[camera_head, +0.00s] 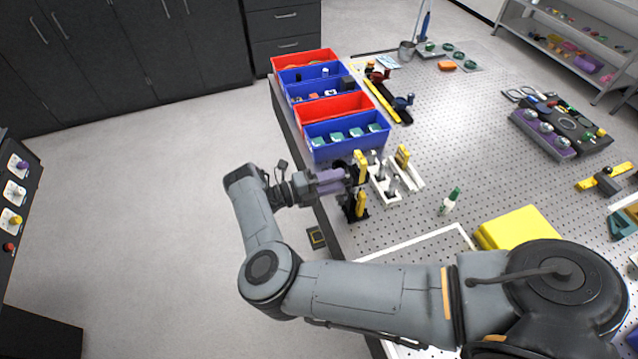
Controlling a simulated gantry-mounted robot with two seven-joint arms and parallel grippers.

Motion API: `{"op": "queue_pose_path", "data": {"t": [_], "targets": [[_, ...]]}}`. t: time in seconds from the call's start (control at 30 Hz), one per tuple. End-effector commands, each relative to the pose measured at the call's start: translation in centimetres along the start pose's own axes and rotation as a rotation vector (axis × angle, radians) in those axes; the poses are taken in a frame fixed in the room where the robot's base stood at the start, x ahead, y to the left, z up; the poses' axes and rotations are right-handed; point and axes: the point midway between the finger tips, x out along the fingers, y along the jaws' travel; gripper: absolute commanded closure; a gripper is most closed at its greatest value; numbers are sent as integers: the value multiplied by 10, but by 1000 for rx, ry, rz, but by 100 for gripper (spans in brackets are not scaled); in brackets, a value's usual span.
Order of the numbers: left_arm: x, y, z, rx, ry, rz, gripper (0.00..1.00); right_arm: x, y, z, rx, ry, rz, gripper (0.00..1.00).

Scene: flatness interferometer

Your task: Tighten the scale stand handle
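My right gripper (361,186) is at the left edge of the perforated table, at the end of my grey arm. Its two yellow-tipped fingers are apart, one above the other in the picture. Just right of the fingers is a small white stand (408,181) with grey upright parts and a yellow piece (402,156); it may be the scale stand. I cannot make out its handle for certain, and the gripper hides part of the stand's left side. I see nothing clearly held between the fingers. My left gripper is not in view.
Red and blue bins (346,141) line the table's left edge beyond the gripper. A green-capped bottle (449,202) and a yellow block (515,229) lie to the right. The perforated table (460,125) has clear room in its middle.

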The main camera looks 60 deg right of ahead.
Motion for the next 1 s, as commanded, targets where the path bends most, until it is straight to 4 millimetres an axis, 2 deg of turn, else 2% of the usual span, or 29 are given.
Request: {"op": "queue_pose_path", "data": {"t": [0.27,0.57,1.0], "targets": [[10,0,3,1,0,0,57,-18,2,1,1,1,4,63],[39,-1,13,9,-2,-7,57,-54,5,1,1,-1,6,63],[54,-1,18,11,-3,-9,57,-99,1,1,0,-4,3,63]]}}
